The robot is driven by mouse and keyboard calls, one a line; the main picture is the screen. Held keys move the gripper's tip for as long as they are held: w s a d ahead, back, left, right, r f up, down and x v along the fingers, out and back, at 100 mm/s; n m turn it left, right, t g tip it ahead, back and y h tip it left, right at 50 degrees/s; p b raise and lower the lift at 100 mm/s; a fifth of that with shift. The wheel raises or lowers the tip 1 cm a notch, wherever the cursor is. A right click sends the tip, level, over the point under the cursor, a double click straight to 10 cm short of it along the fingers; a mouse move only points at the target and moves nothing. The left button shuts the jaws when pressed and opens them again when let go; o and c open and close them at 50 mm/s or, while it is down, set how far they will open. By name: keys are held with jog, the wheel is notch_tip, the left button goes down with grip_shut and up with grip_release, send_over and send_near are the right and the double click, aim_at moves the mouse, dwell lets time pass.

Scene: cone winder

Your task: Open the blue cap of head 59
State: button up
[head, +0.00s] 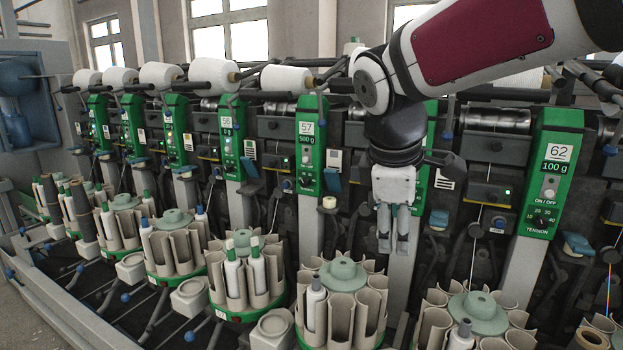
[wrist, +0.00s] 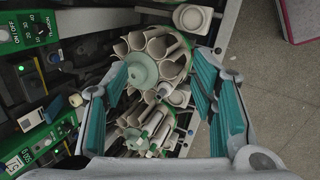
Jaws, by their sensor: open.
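No panel that I can read shows number 59. A green panel (head: 428,125) right of panel 57 is mostly hidden behind my arm, and its number is not visible. A small blue cap (head: 438,219) sits just right of my gripper (head: 396,245). My gripper points down in front of the machine, open and empty. In the wrist view its teal-padded fingers (wrist: 155,110) are wide apart, with bobbin holders beyond them.
Green panels 56 (head: 228,137), 57 (head: 307,145) and 62 (head: 552,172) line the machine. Round bobbin holders (head: 341,300) stand along the front below the panels. Yarn cones (head: 285,79) sit along the top. Open floor (wrist: 285,100) shows at right in the wrist view.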

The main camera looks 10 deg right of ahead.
jog(key=s+a+f+m+y, duration=0.2)
jog(key=s+m, duration=0.3)
jog(key=s, duration=0.1)
jog(key=s+a+f+m+y, duration=0.2)
jog(key=s+a+m, duration=0.1)
jog(key=s+m, duration=0.25)
jog(key=w+a+m+t+y, duration=0.2)
jog(key=w+a+t, duration=0.15)
jog(key=w, duration=0.55)
jog(key=m+t+h, duration=0.7)
jog(key=h, duration=0.7)
send_near(331, 176)
jog(key=b+x, duration=0.1)
jog(key=x, duration=0.8)
jog(key=shift+f+b, duration=0.1)
jog(key=shift+b, duration=0.25)
